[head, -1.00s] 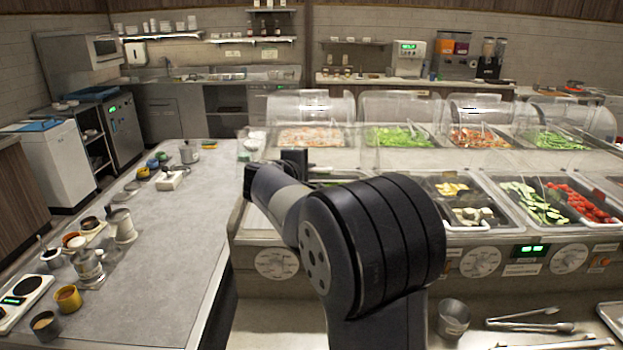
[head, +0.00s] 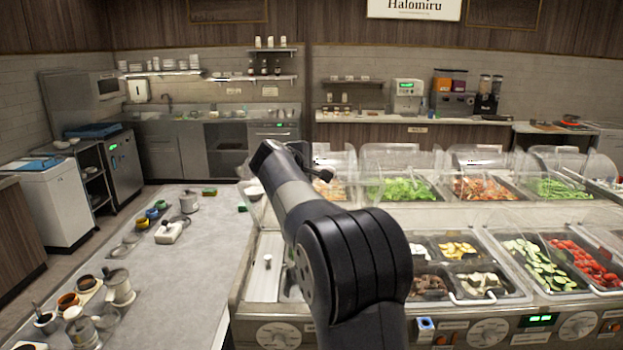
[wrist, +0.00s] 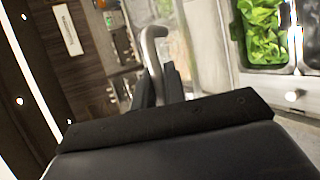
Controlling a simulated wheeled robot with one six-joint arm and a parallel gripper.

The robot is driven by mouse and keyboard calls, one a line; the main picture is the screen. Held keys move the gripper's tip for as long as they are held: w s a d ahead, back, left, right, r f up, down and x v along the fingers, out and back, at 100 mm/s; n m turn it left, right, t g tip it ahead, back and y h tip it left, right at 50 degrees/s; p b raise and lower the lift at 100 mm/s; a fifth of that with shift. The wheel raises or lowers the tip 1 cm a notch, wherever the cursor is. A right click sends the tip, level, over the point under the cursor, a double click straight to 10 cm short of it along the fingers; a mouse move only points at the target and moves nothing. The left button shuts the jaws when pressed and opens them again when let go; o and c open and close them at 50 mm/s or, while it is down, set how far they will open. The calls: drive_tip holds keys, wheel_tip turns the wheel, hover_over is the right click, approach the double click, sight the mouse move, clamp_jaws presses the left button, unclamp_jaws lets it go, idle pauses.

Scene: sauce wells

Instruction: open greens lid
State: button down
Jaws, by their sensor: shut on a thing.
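My gripper (wrist: 158,85) is shut on a grey bent handle (wrist: 152,45), which rises between the fingers in the wrist view. In the head view my gripper (head: 308,160) is raised above the left end of the salad counter, partly hidden by my arm. Leafy greens (head: 400,190) lie in a back-row pan under a clear domed lid (head: 400,160); they also show in the wrist view (wrist: 262,30). Another pan of greens (head: 565,188) is at the back right. I cannot tell which lid the held handle belongs to; my arm hides the nearby front-left wells.
A steel cover with a knob (head: 267,262) lies at the counter's front left. Front wells hold sliced cucumber (head: 535,262) and tomatoes (head: 585,262). The grey worktop (head: 190,270) at left has cups along its edge and free room in the middle.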

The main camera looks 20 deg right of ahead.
drive_tip(key=shift+g, duration=0.3)
drive_tip(key=shift+w+d+r+p, duration=0.2)
drive_tip(key=shift+w+d+r, duration=0.15)
drive_tip(key=shift+w+r, duration=0.35)
drive_tip(key=shift+w+d+r+p, duration=0.15)
drive_tip(key=shift+w+d+r, duration=0.3)
drive_tip(key=shift+w, duration=0.6)
drive_tip(key=shift+w+d+r+p, duration=0.25)
drive_tip(key=shift+w+r, duration=0.3)
drive_tip(key=shift+w, duration=0.3)
drive_tip(key=c, duration=1.8)
unclamp_jaws()
drive_tip(key=shift+o, duration=0.2)
drive_tip(key=b+v, duration=0.3)
drive_tip(key=v, duration=0.7)
drive_tip(key=shift+s+r, duration=0.2)
drive_tip(key=shift+s, duration=0.1)
drive_tip(key=shift+a, duration=0.15)
